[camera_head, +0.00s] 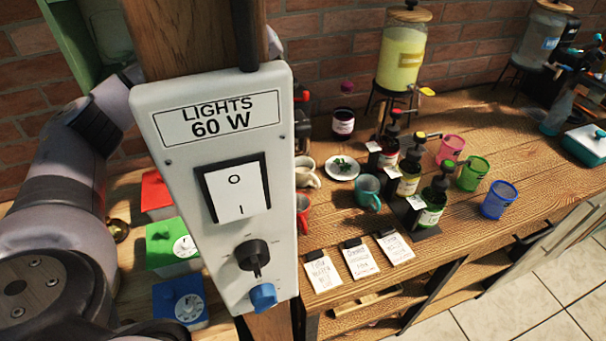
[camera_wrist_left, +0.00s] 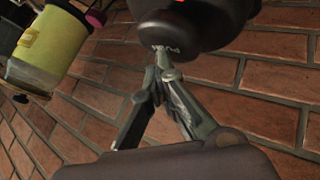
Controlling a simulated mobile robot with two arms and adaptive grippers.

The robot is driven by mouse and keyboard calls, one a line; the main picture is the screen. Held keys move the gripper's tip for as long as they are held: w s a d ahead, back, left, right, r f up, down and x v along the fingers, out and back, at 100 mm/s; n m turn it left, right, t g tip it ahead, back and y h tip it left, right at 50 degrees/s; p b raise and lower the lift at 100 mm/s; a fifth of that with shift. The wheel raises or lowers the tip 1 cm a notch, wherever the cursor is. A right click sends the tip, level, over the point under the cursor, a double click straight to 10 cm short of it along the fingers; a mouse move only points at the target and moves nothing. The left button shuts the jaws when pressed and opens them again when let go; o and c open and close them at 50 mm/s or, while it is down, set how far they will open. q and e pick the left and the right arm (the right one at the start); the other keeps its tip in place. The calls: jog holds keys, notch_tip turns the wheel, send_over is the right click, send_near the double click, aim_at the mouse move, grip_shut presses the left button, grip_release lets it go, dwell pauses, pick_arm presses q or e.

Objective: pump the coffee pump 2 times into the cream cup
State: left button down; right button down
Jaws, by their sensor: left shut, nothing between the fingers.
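The cream cup (camera_head: 307,171) stands on the wooden table in the head view, partly hidden behind the lights box. Behind it a dark object with a red part (camera_head: 302,97) shows at the box's edge; this may be the coffee pump, mostly hidden. In the left wrist view a dark rounded body lettered PUSH (camera_wrist_left: 182,32), with a red spot above, fills the top middle. My left gripper (camera_wrist_left: 160,72) is shut and empty, its tips just below that body; I cannot tell whether they touch. The box hides this gripper in the head view. My right gripper is not in view.
A lights box (camera_head: 220,190) on a wooden post blocks the middle left. Pump bottles (camera_head: 432,205), a teal mug (camera_head: 367,192), a red mug (camera_head: 302,210) and coloured cups (camera_head: 498,199) stand to the right. A yellow drink dispenser (camera_head: 402,55) stands by the brick wall.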

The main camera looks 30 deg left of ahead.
pick_arm(q)
jog(key=shift+f, duration=0.3)
jog(key=shift+s+f+b, duration=0.1)
jog(key=shift+f+b, duration=0.4)
dwell(0.4)
jog(key=shift+r+p, duration=0.9)
jog(key=shift+r, duration=0.3)
notch_tip(320, 180, up, 6)
jog(key=p, duration=0.4)
dwell(0.5)
